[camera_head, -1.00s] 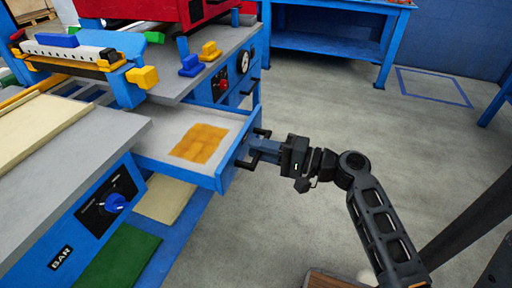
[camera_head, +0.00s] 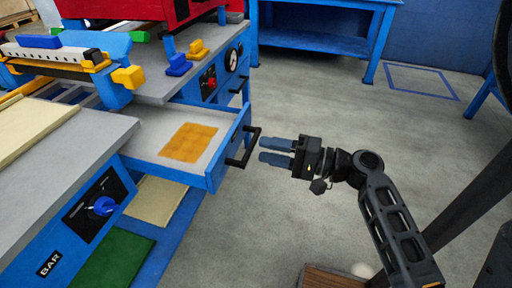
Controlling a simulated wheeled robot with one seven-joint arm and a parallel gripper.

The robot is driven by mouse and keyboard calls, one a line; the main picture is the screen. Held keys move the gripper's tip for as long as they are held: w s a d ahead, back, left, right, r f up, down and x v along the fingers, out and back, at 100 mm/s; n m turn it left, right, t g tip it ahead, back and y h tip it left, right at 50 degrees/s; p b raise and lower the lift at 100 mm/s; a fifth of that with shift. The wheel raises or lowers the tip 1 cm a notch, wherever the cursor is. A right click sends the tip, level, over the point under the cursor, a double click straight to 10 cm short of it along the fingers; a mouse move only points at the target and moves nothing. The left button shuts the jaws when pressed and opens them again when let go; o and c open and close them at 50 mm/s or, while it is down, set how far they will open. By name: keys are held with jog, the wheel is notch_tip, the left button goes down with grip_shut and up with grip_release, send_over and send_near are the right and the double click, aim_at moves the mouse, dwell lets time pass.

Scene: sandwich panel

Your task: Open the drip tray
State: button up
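The drip tray (camera_head: 171,144) is a blue-fronted drawer with a pale inside, pulled well out of the blue machine. A yellow-brown patch (camera_head: 189,142) lies on its floor. Its black bar handle (camera_head: 245,149) is on the front face. My gripper (camera_head: 262,150) points left, just to the right of the handle. Its two blue-grey fingers are parted with a gap between them, and nothing is held. The fingertips look clear of the handle, though the exact distance is hard to tell.
The grey worktop (camera_head: 72,160) and a blue knob panel (camera_head: 98,206) are at the left. Another black handle (camera_head: 240,86) is on the machine farther back. A blue table (camera_head: 325,42) stands at the back. A wooden box (camera_head: 330,277) is at the bottom. Grey floor (camera_head: 345,115) is free around my arm.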

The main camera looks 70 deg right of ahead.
jog(key=shift+s, duration=1.5)
jog(key=s+a+f+n+g+h+p, duration=0.25)
jog(key=a+f+n+g+p, duration=0.3)
jog(key=a, duration=0.55)
jog(key=s+a+r+n+t+y, duration=0.1)
jog(key=s+a+r+n, duration=0.2)
jog(key=a+r+n, duration=0.3)
jog(key=s+a+r+n+t+y+p, duration=0.1)
jog(key=s+a+r+n, duration=0.2)
jog(key=a+r+n, duration=0.3)
notch_tip(320, 180, up, 3)
jog(key=shift+a+r+p, duration=0.15)
jog(key=shift+a+p, duration=0.15)
jog(key=shift+a, duration=0.05)
